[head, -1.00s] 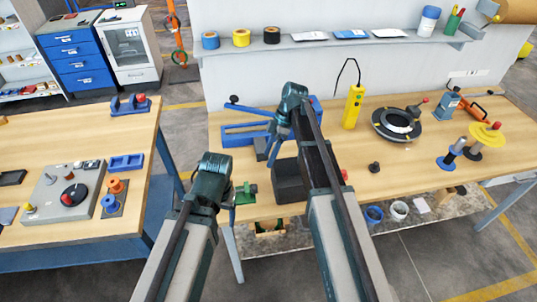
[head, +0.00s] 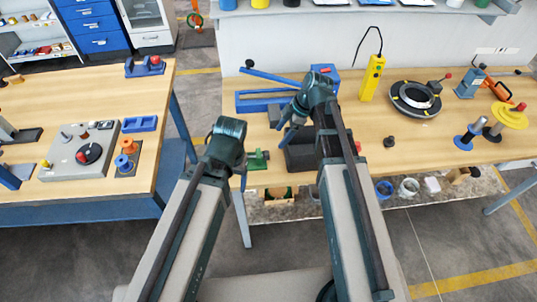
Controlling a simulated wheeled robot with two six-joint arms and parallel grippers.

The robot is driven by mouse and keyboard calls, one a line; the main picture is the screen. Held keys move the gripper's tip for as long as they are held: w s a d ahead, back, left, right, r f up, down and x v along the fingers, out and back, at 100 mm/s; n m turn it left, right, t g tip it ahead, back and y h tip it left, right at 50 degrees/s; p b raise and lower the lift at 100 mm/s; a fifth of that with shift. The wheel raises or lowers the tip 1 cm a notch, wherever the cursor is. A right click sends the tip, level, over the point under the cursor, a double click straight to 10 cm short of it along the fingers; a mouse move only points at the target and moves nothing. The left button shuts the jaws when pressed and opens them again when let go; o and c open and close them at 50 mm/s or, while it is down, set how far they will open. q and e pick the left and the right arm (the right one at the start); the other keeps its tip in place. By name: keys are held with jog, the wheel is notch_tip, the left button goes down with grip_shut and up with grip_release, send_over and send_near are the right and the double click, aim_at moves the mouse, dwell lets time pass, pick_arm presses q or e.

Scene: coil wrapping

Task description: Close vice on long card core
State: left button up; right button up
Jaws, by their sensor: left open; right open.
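A small green device (head: 257,159), which may be the vice, sits at the front left edge of the right-hand bench. I cannot tell whether its jaws hold anything. I cannot pick out a long card core for certain. My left gripper (head: 222,150) is left of the green device, in front of the bench; its fingertips are mostly hidden by its own wrist. My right gripper (head: 285,135) is open and empty, pointing down over the bench, right of and beyond the green device.
A dark block (head: 300,157) stands under my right arm. A blue frame (head: 262,100) lies behind it. A yellow pendant (head: 372,78), a black ring (head: 415,99) and a yellow-topped spool (head: 508,117) stand to the right. A gap separates the left bench (head: 105,193).

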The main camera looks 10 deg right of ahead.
aim_at(268, 153)
jog(key=b+x, duration=1)
jog(key=x, duration=0.2)
jog(key=shift+d, duration=0.1)
grip_shut()
jog(key=shift+w+g, duration=0.35)
jog(key=shift+g, duration=0.75)
jog(key=shift+s+m, duration=0.15)
jog(key=shift+m, duration=0.15)
